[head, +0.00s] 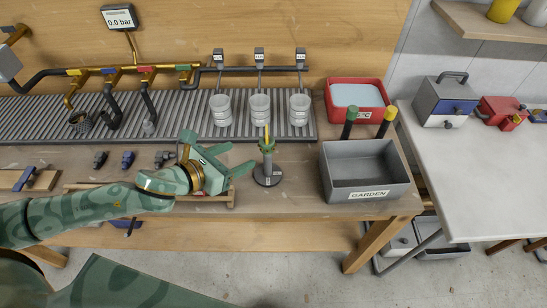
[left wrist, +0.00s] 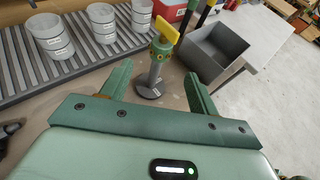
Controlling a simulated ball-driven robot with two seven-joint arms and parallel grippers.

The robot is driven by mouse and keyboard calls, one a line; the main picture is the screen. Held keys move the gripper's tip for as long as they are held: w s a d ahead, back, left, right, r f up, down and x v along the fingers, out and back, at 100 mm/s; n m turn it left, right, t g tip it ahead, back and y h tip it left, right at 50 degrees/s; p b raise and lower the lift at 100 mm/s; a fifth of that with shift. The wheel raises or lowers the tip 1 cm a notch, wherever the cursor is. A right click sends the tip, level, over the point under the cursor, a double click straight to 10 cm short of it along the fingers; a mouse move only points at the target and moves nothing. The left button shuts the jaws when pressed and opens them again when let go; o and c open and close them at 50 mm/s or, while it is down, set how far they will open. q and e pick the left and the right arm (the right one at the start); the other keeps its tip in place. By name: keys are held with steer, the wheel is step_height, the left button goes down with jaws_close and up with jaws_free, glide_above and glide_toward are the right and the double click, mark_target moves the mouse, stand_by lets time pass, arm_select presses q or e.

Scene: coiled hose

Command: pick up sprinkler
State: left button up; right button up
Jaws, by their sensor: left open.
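The sprinkler (head: 267,150) stands upright on the wooden bench, with a green and yellow head on a grey post and a round dark base. It also shows in the left wrist view (left wrist: 156,70), in the gap between the two fingers as seen from there. My left gripper (head: 231,158) is open and empty, just left of the sprinkler in the head view, with its green fingers pointing at it. The fingers do not appear to touch it. My right gripper is not in view.
A grey GARDEN bin (head: 364,190) stands right of the sprinkler, with two dark posts behind it. Three pale cups (head: 260,108) stand on the ribbed rack behind. A red tub (head: 335,114) is at the back right. Small fittings (head: 127,159) lie left of my gripper.

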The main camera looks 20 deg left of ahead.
mark_target(261, 146)
arm_select(q)
steer(key=x, duration=0.4)
steer(key=shift+w+d+f+b, duration=0.1)
steer(key=shift+w+b, duration=0.05)
steer(key=shift+b, duration=0.2)
steer(key=x, duration=0.3)
steer(key=shift+w+d+f, duration=0.1)
steer(key=shift+w, duration=0.05)
steer(key=shift+w+d+f+b, duration=0.2)
steer(key=shift+w+d+b, duration=0.05)
steer(key=shift+w+b, duration=0.15)
steer(key=b+x, duration=0.1)
steer(key=x, duration=0.3)
steer(key=shift+s+d, duration=0.1)
steer(key=shift+d, duration=0.05)
steer(key=shift+w+d+f, duration=0.15)
steer(key=shift+w, duration=0.2)
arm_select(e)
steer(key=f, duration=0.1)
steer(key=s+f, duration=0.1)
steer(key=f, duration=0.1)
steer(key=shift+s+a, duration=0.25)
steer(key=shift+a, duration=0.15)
arm_select(q)
steer(key=shift+s, duration=0.1)
steer(key=shift+c, duration=0.3)
jaws_close()
